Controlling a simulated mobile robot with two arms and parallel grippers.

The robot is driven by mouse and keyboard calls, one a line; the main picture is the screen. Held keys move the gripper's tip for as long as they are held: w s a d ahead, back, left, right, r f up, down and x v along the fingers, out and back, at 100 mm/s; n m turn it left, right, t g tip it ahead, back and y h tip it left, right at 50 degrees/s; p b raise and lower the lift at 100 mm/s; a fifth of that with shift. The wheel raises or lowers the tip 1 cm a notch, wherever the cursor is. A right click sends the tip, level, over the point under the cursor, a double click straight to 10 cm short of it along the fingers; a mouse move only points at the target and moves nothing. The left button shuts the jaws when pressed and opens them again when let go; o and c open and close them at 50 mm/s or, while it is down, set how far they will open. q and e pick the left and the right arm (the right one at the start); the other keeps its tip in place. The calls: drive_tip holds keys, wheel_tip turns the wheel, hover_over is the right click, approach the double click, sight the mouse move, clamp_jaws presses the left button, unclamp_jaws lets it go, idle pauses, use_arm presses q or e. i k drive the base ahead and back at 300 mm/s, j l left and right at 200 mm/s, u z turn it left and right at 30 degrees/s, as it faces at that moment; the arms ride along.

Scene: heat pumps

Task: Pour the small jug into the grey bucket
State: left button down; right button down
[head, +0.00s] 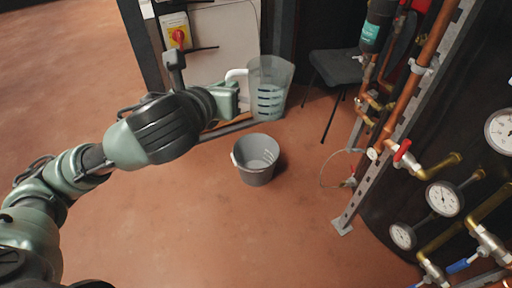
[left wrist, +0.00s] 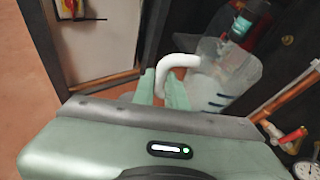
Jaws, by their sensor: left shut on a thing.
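The small jug (head: 269,88) is clear with dark blue measuring marks and a white handle (head: 237,73). It looks close to upright and is held in the air above and behind the grey bucket. My left gripper (head: 238,88) is shut on the jug's handle. In the left wrist view the fingers (left wrist: 163,88) close around the white handle, and the jug (left wrist: 222,75) is beyond them to the right. The grey bucket (head: 256,171) stands upright on the floor below, with its opening showing and pale marks inside. I cannot tell whether the jug holds liquid. My right gripper is out of view.
A dark chair (head: 337,67) stands behind to the right. Copper pipes on a metal rail (head: 395,130) with gauges (head: 443,198) fill the right side. A panel with a red switch (head: 179,37) stands behind the arm. The reddish floor (head: 170,235) around the bucket is clear.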

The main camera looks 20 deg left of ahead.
sight(256, 155)
drive_tip(key=i+j+z, duration=0.1)
drive_tip(key=i+j, duration=0.25)
drive_tip(key=j, duration=0.3)
drive_tip(key=i+j+z, duration=0.15)
drive_tip(key=i+j, duration=0.2)
drive_tip(key=j, duration=0.3)
drive_tip(key=i+j+z, duration=0.15)
drive_tip(key=j, duration=0.2)
